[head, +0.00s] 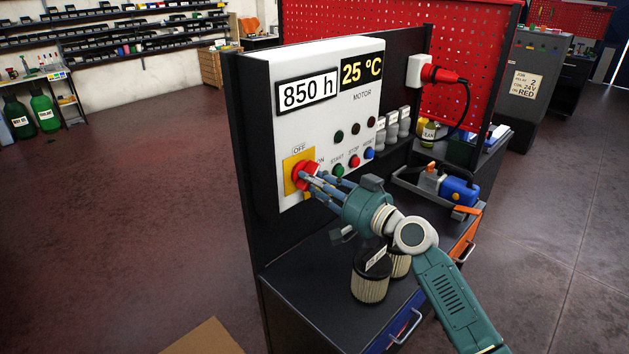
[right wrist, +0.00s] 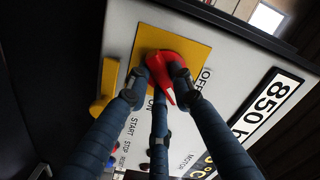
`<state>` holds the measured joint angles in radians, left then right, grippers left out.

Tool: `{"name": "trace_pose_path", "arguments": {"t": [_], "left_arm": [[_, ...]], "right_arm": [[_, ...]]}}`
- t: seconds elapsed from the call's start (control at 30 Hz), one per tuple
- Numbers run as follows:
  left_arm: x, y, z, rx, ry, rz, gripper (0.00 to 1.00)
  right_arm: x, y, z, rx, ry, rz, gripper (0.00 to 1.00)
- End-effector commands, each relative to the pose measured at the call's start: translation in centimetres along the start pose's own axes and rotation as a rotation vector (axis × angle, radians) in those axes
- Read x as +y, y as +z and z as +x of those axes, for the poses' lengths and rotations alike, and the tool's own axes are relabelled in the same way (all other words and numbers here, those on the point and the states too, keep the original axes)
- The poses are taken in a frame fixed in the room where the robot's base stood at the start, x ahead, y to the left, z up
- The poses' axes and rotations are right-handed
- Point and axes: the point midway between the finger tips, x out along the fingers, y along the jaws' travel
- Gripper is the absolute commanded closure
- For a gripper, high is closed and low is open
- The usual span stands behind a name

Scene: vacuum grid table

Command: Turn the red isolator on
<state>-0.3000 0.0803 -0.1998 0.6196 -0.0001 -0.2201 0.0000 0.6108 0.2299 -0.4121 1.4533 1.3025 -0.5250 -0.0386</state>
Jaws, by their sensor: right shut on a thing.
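The red isolator (head: 311,168) is a red rotary handle on a yellow plate (head: 290,177) at the lower left of a white control panel (head: 330,75). OFF is printed above it and ON to its right. My right gripper (head: 310,180) is at the isolator, its fingers shut on the handle. In the right wrist view the red handle (right wrist: 168,72) sits between the fingers, with its pointed end showing, and the yellow plate (right wrist: 205,52) is behind it. The fingers partly hide the handle, so its exact angle is hard to tell. My left gripper is not in view.
START, STOP and RESET buttons (head: 354,160) are right of the isolator. A red plug (head: 440,75) is in a socket at the right. Filter canisters (head: 370,283) stand on the bench below my arm, and a blue tool (head: 458,190) sits in a tray (head: 410,183).

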Motion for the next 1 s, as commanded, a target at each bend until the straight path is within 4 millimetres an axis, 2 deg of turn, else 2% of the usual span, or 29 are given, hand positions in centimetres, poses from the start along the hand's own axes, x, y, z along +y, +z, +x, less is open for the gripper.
{"name": "trace_pose_path", "arguments": {"t": [0.6, 1.0], "left_arm": [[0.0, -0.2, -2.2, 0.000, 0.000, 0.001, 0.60], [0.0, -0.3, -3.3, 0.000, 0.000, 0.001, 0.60]], "right_arm": [[-0.4, 0.1, 0.0, 0.000, 0.001, 0.569, 1.00], [-0.4, 0.3, 0.0, 0.000, 0.001, 0.789, 1.00]]}}
